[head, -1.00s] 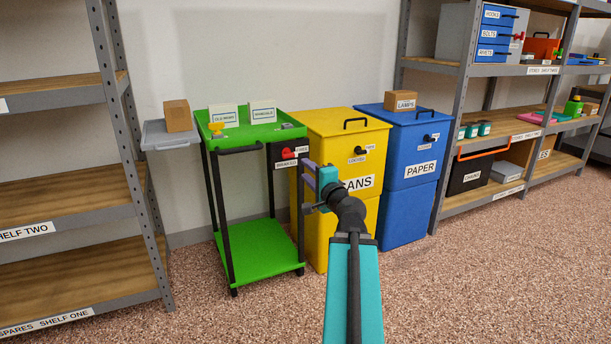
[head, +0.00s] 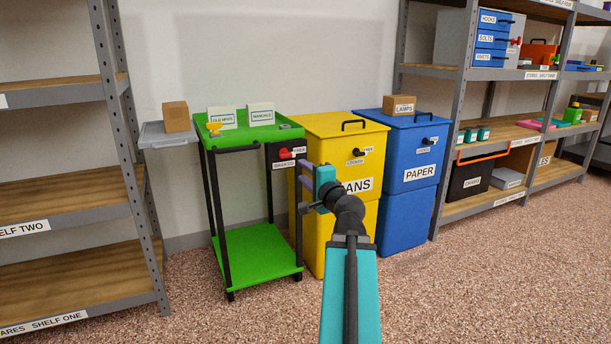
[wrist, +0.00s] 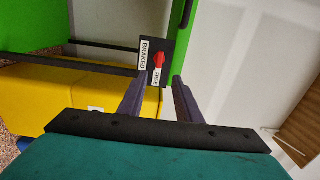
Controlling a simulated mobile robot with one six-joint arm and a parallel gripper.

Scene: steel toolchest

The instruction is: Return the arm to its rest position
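My arm reaches forward from the bottom of the head view, with teal links and a dark wrist. My gripper (head: 304,190) is in front of the yellow bin's left side, near the green trolley. In the wrist view, its two purple-grey fingers (wrist: 161,78) stand apart with nothing between them. It is open and empty. Beyond the fingertips is a dark panel with a red knob (wrist: 159,60) and labels reading BRAKED and FREE. The same red knob (head: 286,153) shows on the trolley in the head view. The gripper appears clear of it.
The green trolley (head: 258,247) carries two cards and a small yellow item. The yellow bin (head: 318,235) and blue bin (head: 408,215) stand beside it. Shelving stands at left (head: 70,200) and right (head: 448,150). A grey wall tray (head: 165,141) holds a cardboard box. The foreground floor is open.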

